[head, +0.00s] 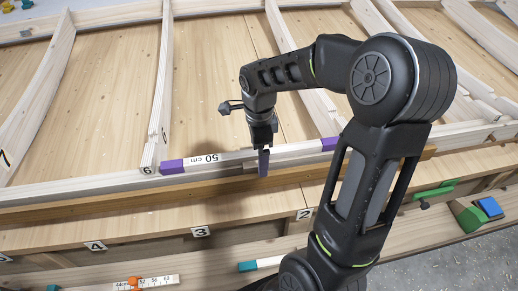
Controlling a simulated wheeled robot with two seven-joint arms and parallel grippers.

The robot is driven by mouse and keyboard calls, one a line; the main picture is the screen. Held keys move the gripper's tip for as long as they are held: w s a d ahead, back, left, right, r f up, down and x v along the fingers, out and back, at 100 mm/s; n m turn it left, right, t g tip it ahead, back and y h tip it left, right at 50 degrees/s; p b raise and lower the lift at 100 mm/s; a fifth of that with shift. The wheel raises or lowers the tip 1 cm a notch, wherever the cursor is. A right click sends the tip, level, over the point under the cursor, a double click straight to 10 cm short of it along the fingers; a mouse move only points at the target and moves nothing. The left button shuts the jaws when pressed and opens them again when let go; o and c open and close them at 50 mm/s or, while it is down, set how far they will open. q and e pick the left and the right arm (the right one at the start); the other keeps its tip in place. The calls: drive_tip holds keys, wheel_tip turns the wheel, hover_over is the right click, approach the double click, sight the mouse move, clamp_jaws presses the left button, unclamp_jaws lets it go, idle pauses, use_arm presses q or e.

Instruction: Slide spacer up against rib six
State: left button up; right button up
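The spacer (205,159) is a pale bar marked "50 cm" with purple ends. It lies along the front rail, running left to right. Rib six (156,110) is a pale upright board with a "6" tag at its near end, at the spacer's left. The spacer's left purple end is right beside the rib's near end; I cannot tell whether they touch. My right gripper (264,162) points down at the middle of the spacer, with one narrow finger showing in front of it. The far finger is hidden, so its grip is unclear. My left gripper is out of view.
More ribs stand left (40,90) and right of rib six. A numbered board (140,232) runs along the front. Below lie an orange-slider ruler (160,281) and a teal-ended stick (262,264). Green and blue blocks (490,207) sit at right. My arm covers the right middle.

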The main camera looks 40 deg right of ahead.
drive_tip(key=c, duration=1.6)
